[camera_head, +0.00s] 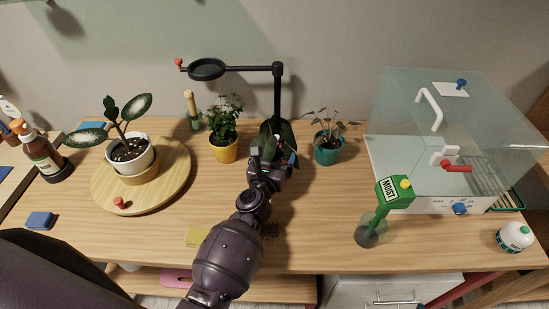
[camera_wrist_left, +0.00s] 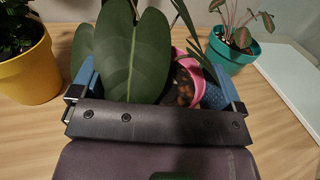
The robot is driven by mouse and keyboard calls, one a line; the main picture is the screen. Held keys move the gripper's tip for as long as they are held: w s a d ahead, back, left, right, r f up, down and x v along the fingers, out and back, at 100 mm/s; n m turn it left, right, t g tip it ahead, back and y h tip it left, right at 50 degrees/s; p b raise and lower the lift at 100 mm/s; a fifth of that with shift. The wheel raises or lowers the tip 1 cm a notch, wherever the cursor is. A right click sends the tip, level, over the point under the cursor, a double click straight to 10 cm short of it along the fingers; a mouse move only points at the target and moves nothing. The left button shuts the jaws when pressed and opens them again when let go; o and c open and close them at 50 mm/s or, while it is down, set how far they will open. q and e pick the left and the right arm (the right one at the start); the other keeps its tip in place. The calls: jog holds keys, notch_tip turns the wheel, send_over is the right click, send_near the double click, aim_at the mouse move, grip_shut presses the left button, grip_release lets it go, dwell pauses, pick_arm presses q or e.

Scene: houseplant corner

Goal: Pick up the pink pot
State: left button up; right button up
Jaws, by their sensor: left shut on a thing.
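The pink pot (camera_wrist_left: 194,60) shows in the left wrist view as a curved rim with dark soil and brown pebbles inside. Large dark green leaves cover most of it. My left gripper (camera_wrist_left: 155,82) is shut on the pink pot, with a blue finger pad on each side. In the head view the left gripper (camera_head: 272,162) is at the middle of the wooden table. The pot is almost wholly hidden there behind the gripper and leaves. I cannot tell whether the pot touches the table. My right gripper is not in view.
A yellow pot (camera_head: 223,150) stands left of the gripper and a teal pot (camera_head: 327,152) right. A black magnifier stand (camera_head: 278,95) rises just behind. A white pot (camera_head: 131,158) sits on a round wooden board (camera_head: 178,183). A green moisture meter (camera_head: 394,191) and clear case (camera_head: 445,125) are right.

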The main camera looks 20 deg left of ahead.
pick_arm(q)
notch_tip(320, 180, up, 20)
jog(key=p, duration=0.3)
jog(key=shift+f, duration=0.25)
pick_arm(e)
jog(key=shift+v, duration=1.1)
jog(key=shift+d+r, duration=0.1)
